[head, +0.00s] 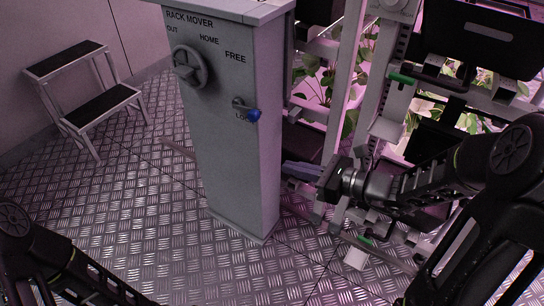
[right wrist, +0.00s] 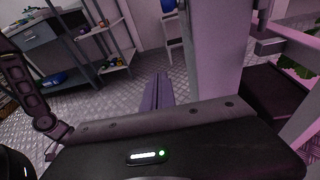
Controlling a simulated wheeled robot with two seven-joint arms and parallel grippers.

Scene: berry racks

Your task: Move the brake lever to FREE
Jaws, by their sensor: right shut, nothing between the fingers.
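The grey rack mover pedestal (head: 235,170) stands upright in the middle of the head view. Its face carries the labels OUT, HOME and FREE and a round handwheel (head: 189,66). My left gripper is not in view; only my left arm shows.
A two-step stool (head: 85,85) stands at the left by the wall. Berry racks (head: 390,100) with plants fill the right, close to my right arm. The right wrist view shows a shelf unit (right wrist: 88,35). The patterned metal floor left of the pedestal is clear.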

